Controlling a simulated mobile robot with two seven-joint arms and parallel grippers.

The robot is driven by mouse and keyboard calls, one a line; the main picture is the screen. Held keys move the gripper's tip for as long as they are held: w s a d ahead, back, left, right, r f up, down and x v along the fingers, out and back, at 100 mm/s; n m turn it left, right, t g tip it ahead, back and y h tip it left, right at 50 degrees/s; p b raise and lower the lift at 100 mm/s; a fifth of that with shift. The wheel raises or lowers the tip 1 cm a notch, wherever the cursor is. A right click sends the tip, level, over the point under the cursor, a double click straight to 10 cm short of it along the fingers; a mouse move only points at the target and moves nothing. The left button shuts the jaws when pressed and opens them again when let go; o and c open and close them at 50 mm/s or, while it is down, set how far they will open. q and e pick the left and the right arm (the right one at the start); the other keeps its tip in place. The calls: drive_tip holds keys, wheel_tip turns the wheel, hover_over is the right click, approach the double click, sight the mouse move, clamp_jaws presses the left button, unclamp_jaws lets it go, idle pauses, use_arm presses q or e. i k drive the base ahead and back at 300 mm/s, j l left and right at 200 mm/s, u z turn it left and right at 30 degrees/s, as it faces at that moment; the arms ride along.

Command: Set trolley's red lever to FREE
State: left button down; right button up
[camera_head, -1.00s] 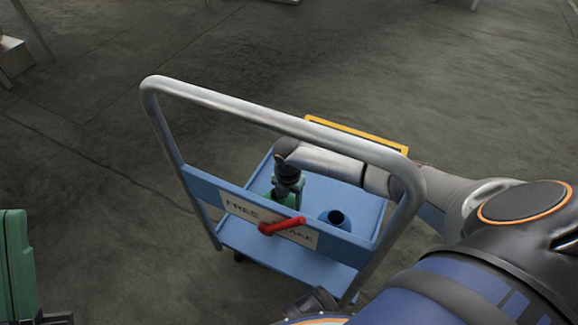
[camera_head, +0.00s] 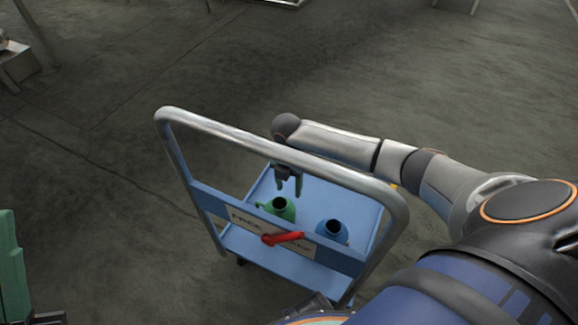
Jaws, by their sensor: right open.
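The blue trolley (camera_head: 211,204) has a grey tube handle and a label plate (camera_head: 240,218) on its crossbar. FREE is readable at the plate's left; the word at its right is partly covered. The red lever (camera_head: 284,238) is on this plate and points right, across the right-hand word. My right gripper (camera_head: 288,190) hangs behind the handle's top bar, pointing down with its fingers apart and empty. It is beyond the lever, apart from it.
A green jug (camera_head: 284,210) and a blue jug (camera_head: 332,231) stand on the trolley deck, close to my right gripper. My right arm reaches over the trolley's right side.

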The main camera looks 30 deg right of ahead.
sight(269, 240)
drive_tip(key=z, duration=0.95)
